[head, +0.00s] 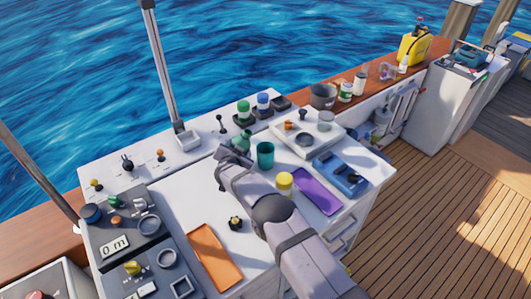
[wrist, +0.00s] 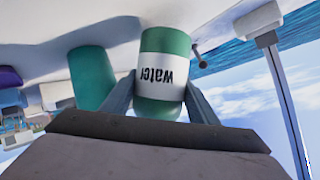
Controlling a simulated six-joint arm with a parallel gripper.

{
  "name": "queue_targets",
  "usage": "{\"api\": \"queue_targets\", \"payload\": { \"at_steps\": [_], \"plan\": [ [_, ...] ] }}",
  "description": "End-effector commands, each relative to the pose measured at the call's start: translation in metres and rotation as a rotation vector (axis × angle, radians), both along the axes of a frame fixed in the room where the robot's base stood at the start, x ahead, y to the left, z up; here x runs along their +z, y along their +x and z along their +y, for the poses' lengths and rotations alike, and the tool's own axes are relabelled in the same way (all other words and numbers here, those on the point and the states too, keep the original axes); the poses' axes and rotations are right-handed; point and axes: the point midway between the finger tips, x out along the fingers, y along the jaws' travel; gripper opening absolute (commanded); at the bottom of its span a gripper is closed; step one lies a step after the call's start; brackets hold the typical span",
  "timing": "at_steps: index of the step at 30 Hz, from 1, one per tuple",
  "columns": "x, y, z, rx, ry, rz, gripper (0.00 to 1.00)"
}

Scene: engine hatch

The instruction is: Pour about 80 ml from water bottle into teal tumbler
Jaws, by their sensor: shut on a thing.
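My gripper (head: 235,154) is shut on the green water bottle (head: 242,139), left of the teal tumbler. In the wrist view, which is upside down, the bottle (wrist: 163,42) stands between my two fingers (wrist: 158,95), its white label reading "water". The bottle looks close to upright; whether its base touches the counter I cannot tell. The teal tumbler (head: 265,154) stands upright on the white counter, a short gap from the bottle. It also shows in the wrist view (wrist: 92,78). Its inside and the water level in the bottle are not visible.
A yellow-lidded jar (head: 285,184) stands near my arm. An orange tray (head: 214,256) lies in front. A lever (head: 220,124) stands behind the bottle.

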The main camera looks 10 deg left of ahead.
Motion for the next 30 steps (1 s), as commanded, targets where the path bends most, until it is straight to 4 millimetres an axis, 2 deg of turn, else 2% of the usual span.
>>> {"api": "queue_targets", "payload": {
  "at_steps": [21, 30],
  "plan": [
    [-0.0056, 0.0007, 0.0039, -0.003, -0.336, -0.057, 0.22],
    [-0.0044, 0.0008, 0.0040, -0.003, -0.417, -0.069, 0.22]
  ]
}}
